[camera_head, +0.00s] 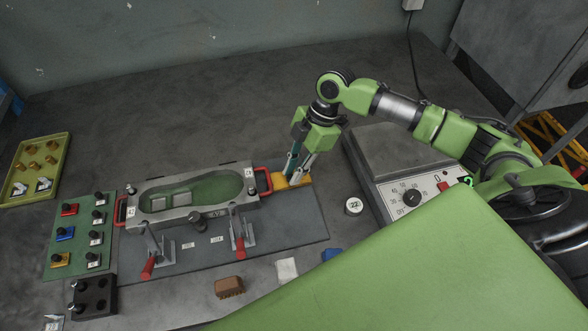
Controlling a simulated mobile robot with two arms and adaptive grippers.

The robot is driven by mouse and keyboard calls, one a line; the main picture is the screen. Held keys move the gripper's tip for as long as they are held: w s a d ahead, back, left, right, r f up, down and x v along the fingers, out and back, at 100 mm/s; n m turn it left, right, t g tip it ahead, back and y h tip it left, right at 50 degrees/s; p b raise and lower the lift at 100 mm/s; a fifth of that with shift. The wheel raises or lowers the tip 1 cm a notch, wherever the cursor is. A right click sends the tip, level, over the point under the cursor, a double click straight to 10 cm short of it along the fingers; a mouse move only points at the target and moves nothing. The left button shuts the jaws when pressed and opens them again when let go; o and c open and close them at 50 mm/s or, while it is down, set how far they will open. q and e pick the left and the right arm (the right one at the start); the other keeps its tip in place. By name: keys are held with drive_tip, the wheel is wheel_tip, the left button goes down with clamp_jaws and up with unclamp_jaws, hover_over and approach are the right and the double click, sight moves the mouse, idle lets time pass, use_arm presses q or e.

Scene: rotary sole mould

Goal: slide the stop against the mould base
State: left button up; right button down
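The mould base (190,217) is a long grey metal block with a green sole-shaped cavity and a red handle at each end. It lies on a dark plate. The yellow stop (281,184) sits at the right end of the mould base, by the right red handle (264,181). My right gripper (294,178) points down at the stop, with its fingertips at or just above it. The fingers partly hide the stop, and I cannot tell whether they grip it. Any small gap between stop and base is too fine to judge. My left gripper is not in view.
Two red-handled toggle clamps (238,243) stand along the front of the mould. A green board of knobs (80,236) and a yellow-green tray (36,168) are at left. A heater box with a dial (413,192) and a round weight (353,206) are at right.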

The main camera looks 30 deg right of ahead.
sight(274, 187)
drive_tip(key=shift+w+a+p, duration=0.25)
drive_tip(key=shift+a+p, duration=0.05)
drive_tip(key=shift+a, duration=0.55)
drive_tip(key=shift+w+a+p, duration=0.2)
drive_tip(key=shift+a+p, duration=0.05)
drive_tip(key=shift+a, duration=0.6)
drive_tip(key=c, duration=2.1)
unclamp_jaws()
drive_tip(key=shift+c, duration=0.2)
drive_tip(key=shift+o, duration=1.1)
drive_tip(key=v, duration=1.2)
